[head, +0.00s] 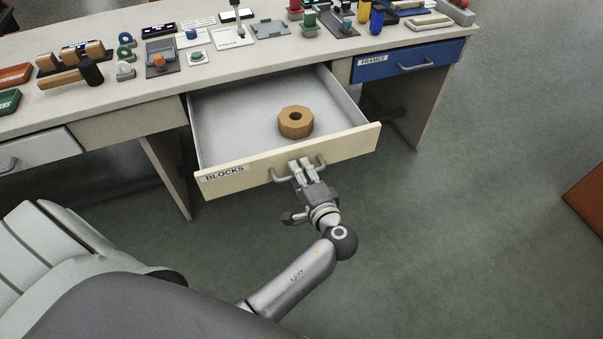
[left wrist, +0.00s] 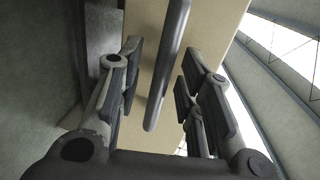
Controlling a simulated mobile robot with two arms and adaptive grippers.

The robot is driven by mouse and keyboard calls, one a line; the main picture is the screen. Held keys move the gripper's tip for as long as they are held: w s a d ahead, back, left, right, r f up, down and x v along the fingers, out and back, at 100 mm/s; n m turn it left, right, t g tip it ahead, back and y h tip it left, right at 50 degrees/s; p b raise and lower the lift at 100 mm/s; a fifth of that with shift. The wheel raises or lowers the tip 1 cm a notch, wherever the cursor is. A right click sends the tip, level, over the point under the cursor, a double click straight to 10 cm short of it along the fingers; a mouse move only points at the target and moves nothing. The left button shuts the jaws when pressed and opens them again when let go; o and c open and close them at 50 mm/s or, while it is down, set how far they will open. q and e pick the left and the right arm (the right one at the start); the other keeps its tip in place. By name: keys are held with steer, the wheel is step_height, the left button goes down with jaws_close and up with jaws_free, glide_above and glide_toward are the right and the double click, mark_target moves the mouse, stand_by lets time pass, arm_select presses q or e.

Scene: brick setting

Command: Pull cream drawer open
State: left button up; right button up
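The cream drawer (head: 285,158), labelled BLOCKS, stands pulled well out from the desk, its inside showing. A brown ring-shaped block (head: 295,122) lies in it. My left gripper (head: 302,170) is at the grey bar handle (head: 281,176) on the drawer front. In the left wrist view the handle (left wrist: 168,70) runs between the spread fingers of my left gripper (left wrist: 160,85), with gaps showing on both sides. The cream drawer front (left wrist: 215,30) lies behind it. My right gripper is not in view.
The desk top (head: 130,95) carries a hammer (head: 72,75) and many small parts. A blue drawer (head: 408,62) labelled FRAMES is at the right, and a pale drawer (head: 35,150) at the left; both look shut.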

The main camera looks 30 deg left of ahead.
arm_select(q)
steer(key=v, duration=0.7)
steer(key=shift+d, duration=0.25)
steer(key=shift+s, duration=0.1)
